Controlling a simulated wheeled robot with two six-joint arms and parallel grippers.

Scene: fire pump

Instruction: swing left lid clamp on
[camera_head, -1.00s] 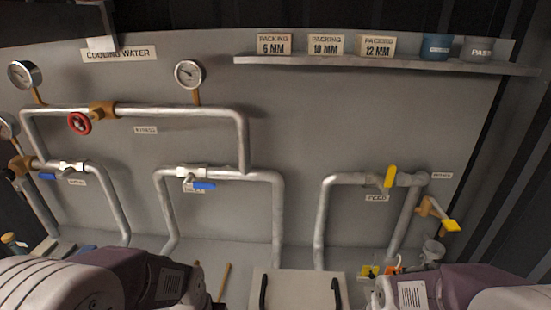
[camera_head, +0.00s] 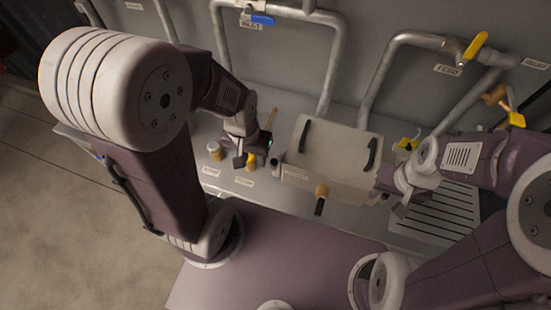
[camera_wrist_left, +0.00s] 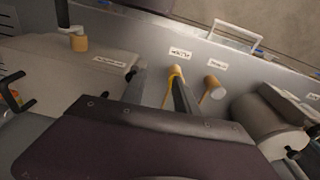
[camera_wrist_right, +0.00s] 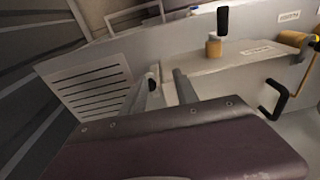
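The pump box lid (camera_head: 330,141) is a pale plate with two black bar handles. At its left edge a small grey fitting (camera_head: 277,160), which looks like the left lid clamp, stands beside the box; its exact position is unclear. My left gripper (camera_head: 241,160) hangs just left of it, apart from it, pointing down. In the left wrist view its two fingers (camera_wrist_left: 159,88) are apart, with the box to their left. My right gripper (camera_head: 400,205) is at the box's right side. Its fingers (camera_wrist_right: 161,88) are apart in the right wrist view, close to a pale block on the box's side.
A brass knob with a black handle (camera_head: 321,192) sticks out at the box's front. Brass-and-white pieces (camera_head: 215,150) stand on the bench left of my left gripper. A slotted drain plate (camera_head: 440,208) lies right of the box. Pipes (camera_head: 335,65) rise behind.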

